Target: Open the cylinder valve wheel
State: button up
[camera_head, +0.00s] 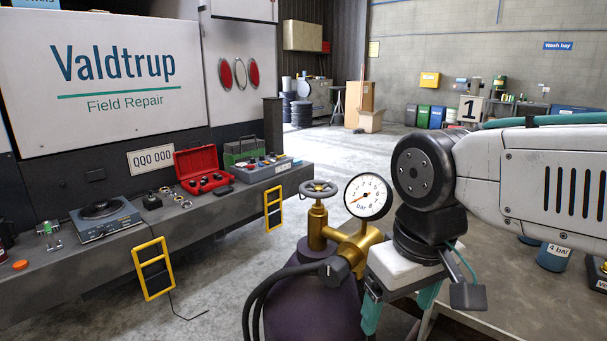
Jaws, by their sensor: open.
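The valve wheel (319,188) is a small grey handwheel on top of the brass valve stem (318,218). The valve sits on a dark purple gas cylinder (310,308) at the lower middle. A round white pressure gauge (367,197) marked "bar" stands to the right of the wheel on the brass regulator (355,247). My gripper (400,308) is right of and below the wheel, pointing down, with its teal fingers spread apart. I see nothing between the fingers. The wheel is clear of my gripper, and the regulator and gauge lie between them.
Black hoses (268,290) curve from the regulator. A grey truck bed (110,255) at left carries a red toolbox (203,171) and instruments. A workbench (530,300) with a blue "4 bar" container (553,256) is at lower right. The floor behind the cylinder is open.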

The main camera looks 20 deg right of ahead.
aim_at(317, 192)
jog(key=k, duration=0.45)
jog(key=u, duration=2)
jog(key=i, duration=2.75)
jog(key=z, duration=3.1)
